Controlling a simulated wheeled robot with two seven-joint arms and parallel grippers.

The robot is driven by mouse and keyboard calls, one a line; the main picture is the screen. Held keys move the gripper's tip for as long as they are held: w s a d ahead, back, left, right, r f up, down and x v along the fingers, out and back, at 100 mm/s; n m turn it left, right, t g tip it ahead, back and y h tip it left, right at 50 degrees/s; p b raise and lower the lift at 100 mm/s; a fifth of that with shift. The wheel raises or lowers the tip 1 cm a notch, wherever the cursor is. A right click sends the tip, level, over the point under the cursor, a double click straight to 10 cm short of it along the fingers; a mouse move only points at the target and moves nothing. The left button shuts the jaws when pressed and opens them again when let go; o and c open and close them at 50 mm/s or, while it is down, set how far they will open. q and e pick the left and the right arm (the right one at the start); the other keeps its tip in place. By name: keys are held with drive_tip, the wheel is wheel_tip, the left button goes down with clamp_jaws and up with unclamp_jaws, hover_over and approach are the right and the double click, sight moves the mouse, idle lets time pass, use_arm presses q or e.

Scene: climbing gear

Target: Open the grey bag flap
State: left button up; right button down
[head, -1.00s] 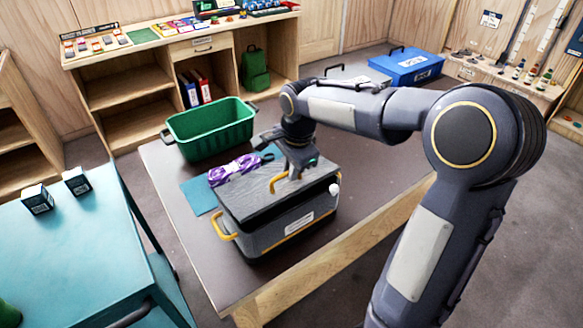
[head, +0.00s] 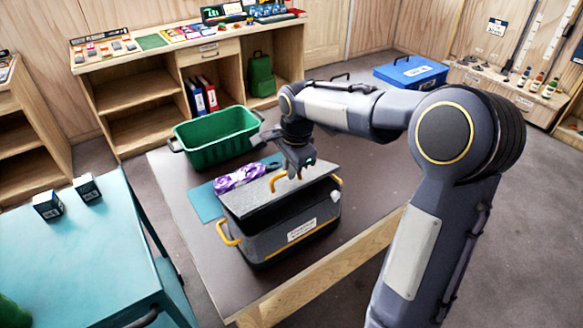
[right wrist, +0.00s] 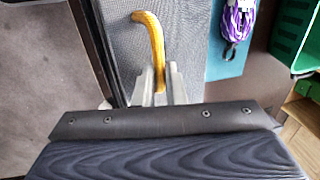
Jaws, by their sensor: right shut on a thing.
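The grey bag (head: 300,232) stands on the dark-topped table, with yellow side handles and a white label on its front. Its flap (head: 250,203) is tilted up a little, with a dark gap showing under its near edge. My right gripper (head: 296,172) is above the flap, shut on the flap's yellow handle (head: 278,182). In the right wrist view the yellow handle (right wrist: 149,35) runs down between the fingers (right wrist: 160,85), over the grey flap (right wrist: 185,45). The inside of the bag is mostly hidden. My left gripper is not in view.
A green crate (head: 213,140) and a purple rope bundle (head: 238,177) on a teal mat (head: 204,203) are behind the bag. A teal cart (head: 85,255) with two small boxes stands at left. The table's right side is clear.

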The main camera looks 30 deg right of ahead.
sight(284, 179)
drive_tip(key=shift+w+a+r+p, duration=0.1)
drive_tip(key=shift+w+r+p, duration=0.5)
drive_tip(key=shift+w, duration=0.15)
drive_tip(key=shift+w+r+p, duration=0.45)
drive_tip(key=shift+w+p, duration=0.3)
drive_tip(key=c, duration=1.8)
unclamp_jaws()
drive_tip(key=shift+f, duration=0.15)
drive_tip(key=o, duration=1)
drive_tip(key=shift+c, duration=0.2)
